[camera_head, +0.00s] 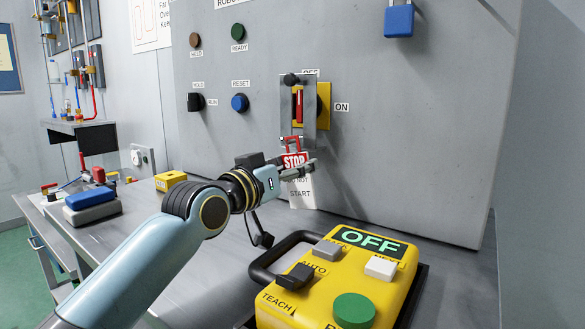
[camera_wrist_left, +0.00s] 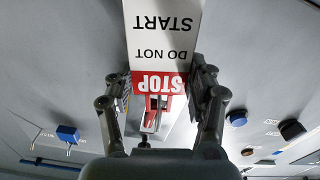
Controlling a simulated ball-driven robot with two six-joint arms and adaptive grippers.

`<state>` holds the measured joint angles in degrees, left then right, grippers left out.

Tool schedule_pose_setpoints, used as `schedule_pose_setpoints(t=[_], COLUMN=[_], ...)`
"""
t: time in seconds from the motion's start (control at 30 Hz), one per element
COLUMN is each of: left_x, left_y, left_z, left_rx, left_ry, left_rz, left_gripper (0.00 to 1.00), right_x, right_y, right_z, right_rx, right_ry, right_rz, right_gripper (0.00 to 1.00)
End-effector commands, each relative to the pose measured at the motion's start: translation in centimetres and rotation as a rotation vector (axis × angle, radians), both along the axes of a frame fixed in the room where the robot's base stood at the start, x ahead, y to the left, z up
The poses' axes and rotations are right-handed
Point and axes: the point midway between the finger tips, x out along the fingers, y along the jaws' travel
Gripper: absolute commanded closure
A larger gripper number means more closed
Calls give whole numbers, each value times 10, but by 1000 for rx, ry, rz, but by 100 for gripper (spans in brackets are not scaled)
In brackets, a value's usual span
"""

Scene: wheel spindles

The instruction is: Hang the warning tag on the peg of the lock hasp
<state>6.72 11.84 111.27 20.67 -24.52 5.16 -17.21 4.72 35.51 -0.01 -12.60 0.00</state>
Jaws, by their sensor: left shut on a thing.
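The warning tag (camera_head: 301,194) has a red STOP band above a white part and a red loop at its top. My left gripper (camera_head: 312,168) is shut on the tag near the red band. In the left wrist view the tag (camera_wrist_left: 163,40) appears upside down between the fingers (camera_wrist_left: 160,95). The lock hasp (camera_head: 310,117) looks like a grey upright plate over a yellow switch with a red lever. A dark round knob (camera_head: 290,79) is at its top; I cannot tell whether this is the peg. The tag's loop overlaps the plate's lower end; contact is unclear. My right gripper is out of view.
The grey panel carries a black selector (camera_head: 195,102), a blue button (camera_head: 240,103) and a blue padlock (camera_head: 399,20). A yellow control box (camera_head: 340,290) marked OFF stands on the bench in front. A yellow block (camera_head: 171,180) is at the left.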

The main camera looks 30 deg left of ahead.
Motion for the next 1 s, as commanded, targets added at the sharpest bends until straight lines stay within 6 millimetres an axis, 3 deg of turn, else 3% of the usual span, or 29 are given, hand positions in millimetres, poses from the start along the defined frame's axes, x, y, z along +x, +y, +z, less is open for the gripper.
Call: schedule_pose_setpoints(t=[0.13,0.17,0.37,0.73,1.0], left_x=[0,0,0,-7,-61], left_y=[0,0,0,2,8], left_z=[0,0,0,-1,-3], left_rx=[0,0,0,2,7], left_ry=[0,0,0,2,4], left_rz=[0,0,0,1,-2], left_gripper=[66,43,18,18,18], right_x=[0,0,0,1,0], right_y=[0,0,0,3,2], right_z=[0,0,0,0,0], right_rx=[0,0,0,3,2], right_ry=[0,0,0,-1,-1], right_rz=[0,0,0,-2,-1], right_gripper=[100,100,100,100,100])
